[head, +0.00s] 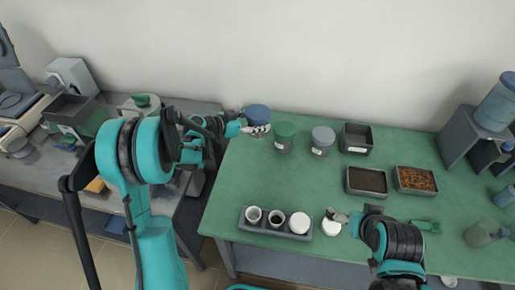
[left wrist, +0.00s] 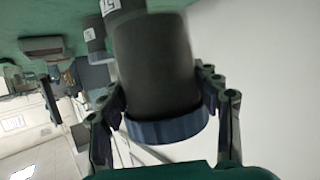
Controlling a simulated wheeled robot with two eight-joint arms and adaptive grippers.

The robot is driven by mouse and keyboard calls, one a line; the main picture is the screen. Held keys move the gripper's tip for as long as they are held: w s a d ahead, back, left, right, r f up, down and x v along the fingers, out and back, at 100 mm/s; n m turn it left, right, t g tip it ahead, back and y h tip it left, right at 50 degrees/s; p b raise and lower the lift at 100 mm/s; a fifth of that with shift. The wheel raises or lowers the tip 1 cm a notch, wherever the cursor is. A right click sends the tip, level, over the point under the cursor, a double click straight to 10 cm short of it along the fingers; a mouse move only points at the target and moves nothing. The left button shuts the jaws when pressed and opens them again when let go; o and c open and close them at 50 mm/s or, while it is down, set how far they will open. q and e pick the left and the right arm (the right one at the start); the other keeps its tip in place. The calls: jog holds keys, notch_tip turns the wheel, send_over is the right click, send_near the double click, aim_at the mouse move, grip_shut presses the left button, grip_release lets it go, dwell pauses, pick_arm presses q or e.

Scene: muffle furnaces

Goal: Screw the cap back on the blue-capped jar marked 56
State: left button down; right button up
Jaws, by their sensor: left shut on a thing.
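The blue-capped jar (head: 257,113) stands at the back left corner of the green table. In the left wrist view its dark grey body (left wrist: 155,60) appears inverted, with the blue cap (left wrist: 168,127) at the lower end. The cap sits at the jar's mouth; how tightly it is seated cannot be told. A white label (left wrist: 110,6) is cut off by the frame edge, so its number is not clearly readable. My left gripper (left wrist: 163,97) is shut on the blue cap, one finger on each side. My right gripper (head: 342,216) is near a small white-topped container (head: 331,227); its jaw state is unclear.
A green-lidded jar (head: 285,131) and a grey-blue-lidded jar (head: 322,136) stand to the right. A grey rack (head: 257,228) with small cups is at the front. The table's middle is clear.

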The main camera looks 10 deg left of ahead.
pick_arm(q)
notch_tip(320, 180, down, 6)
jog(key=shift+f+b, duration=0.1)
jog(key=shift+b, duration=1.05)
jog(key=shift+f+b, duration=0.75)
jog(key=shift+f, duration=1.1)
jog(key=shift+f, duration=0.2)
jog(key=shift+c, duration=2)
grip_release()
jog(key=shift+r, duration=0.1)
